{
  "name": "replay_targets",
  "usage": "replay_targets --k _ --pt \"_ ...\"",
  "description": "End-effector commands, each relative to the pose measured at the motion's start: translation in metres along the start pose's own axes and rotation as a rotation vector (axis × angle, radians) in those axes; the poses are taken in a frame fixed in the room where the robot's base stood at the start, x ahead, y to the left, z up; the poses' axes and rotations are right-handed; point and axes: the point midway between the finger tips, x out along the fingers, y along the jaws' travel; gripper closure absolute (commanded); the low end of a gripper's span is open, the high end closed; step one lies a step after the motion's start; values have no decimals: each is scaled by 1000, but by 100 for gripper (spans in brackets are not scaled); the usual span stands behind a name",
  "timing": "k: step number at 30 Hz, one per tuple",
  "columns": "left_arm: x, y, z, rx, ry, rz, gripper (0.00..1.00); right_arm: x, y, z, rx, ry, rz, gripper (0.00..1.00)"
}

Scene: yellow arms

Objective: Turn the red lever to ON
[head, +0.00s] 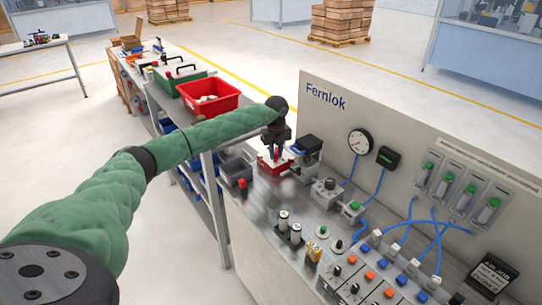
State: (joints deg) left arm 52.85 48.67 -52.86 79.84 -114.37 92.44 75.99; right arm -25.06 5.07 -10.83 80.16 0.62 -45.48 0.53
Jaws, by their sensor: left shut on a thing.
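My left arm, in a green sleeve, reaches in from the left in the head view. My left gripper (276,149) points down at the far left part of the panel bench. It is shut on the red lever (274,155), of which only a little red shows below the fingers. The lever stands on a red and white base (271,165). The gripper hides most of the lever, so its exact angle and any ON marking cannot be read. My right gripper is not in view.
A grey box with a dark top (308,146) stands close to the right of the gripper. A grey box with a red button (240,181) is to its left. The upright Fernlok panel (326,119) rises behind. A red bin (208,95) sits on the shelf beyond.

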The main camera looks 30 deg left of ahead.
Motion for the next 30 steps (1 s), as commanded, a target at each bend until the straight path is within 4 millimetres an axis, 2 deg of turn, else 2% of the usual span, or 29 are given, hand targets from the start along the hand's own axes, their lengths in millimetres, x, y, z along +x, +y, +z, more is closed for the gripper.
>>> replay_targets --k 6,15,22,30 --pt "2 -14 -5 -188 -2 -3 100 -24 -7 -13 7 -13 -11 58" --pt "0 -28 -7 -377 -3 -3 100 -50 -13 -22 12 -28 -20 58" --pt "0 -32 -8 -448 -3 -3 100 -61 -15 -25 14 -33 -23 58" --pt "-1 -34 -7 -471 -3 -2 100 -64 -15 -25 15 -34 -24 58"
